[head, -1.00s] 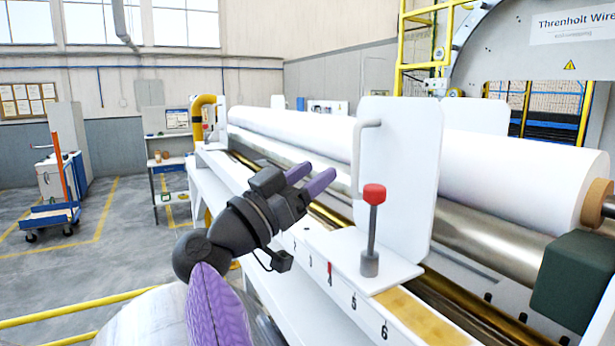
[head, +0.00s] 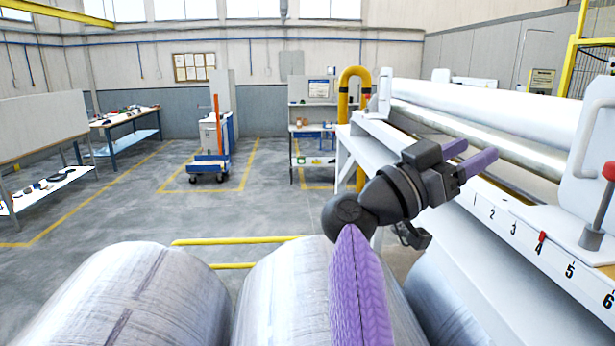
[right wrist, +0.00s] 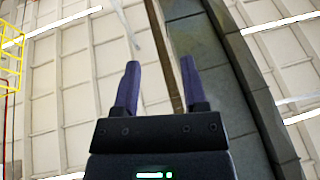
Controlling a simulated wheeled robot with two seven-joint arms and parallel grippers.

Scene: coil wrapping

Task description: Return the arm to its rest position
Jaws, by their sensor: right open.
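My right gripper (head: 476,165) is raised in front of the wrapping machine, its two purple fingers apart and pointing right toward the machine's rollers. In the right wrist view the same fingers (right wrist: 158,88) are spread with nothing between them, and the wall and ceiling panels show behind. My right arm comes up from the bottom of the head view. My left gripper does not show in either view.
The machine's numbered rail (head: 520,238) and white roll (head: 490,112) lie at the right, with a red-knobbed lever (head: 597,215) on the rail. Large wrapped coils (head: 135,300) fill the bottom. A blue cart (head: 208,168) and workbench (head: 125,125) stand farther back on open floor.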

